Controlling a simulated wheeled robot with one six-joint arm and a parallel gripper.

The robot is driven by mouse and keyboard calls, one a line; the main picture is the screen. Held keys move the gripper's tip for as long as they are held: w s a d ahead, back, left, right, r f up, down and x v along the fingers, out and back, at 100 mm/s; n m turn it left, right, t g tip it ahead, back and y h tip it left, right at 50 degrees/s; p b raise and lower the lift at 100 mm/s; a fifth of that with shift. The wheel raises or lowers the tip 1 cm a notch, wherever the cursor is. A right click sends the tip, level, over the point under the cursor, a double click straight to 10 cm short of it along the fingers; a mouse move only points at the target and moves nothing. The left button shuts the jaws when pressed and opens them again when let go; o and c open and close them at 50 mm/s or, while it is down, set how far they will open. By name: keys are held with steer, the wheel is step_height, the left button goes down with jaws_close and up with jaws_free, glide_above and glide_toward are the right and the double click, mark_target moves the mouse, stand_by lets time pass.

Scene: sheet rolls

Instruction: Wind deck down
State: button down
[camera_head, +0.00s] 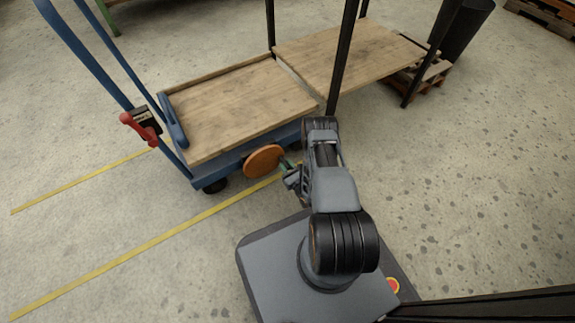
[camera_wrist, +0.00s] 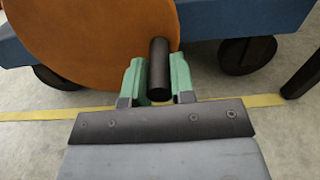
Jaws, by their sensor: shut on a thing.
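A blue cart with a wooden deck (camera_head: 235,105) stands ahead of my base. An orange hand wheel (camera_head: 263,160) is on the cart's near side. The wheel fills the upper left of the wrist view (camera_wrist: 85,50). A black crank handle (camera_wrist: 159,65) sticks out from the wheel near its lower right edge. My gripper (camera_wrist: 159,85) has its green fingers on either side of the handle and is shut on it. In the head view my gripper (camera_head: 287,164) is at the right edge of the wheel.
A wooden-topped table (camera_head: 345,55) with black posts adjoins the deck's far right side. A red lever (camera_head: 140,126) is on the cart's blue handle frame at left. A pallet (camera_head: 425,72) and black bin (camera_head: 465,28) stand at back right. Floor at right is clear.

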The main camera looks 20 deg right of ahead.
steer(key=shift+f, duration=0.15)
stand_by(0.4)
steer(key=c, duration=1)
jaws_free()
steer(key=shift+o, duration=0.2)
steer(key=shift+s, duration=0.15)
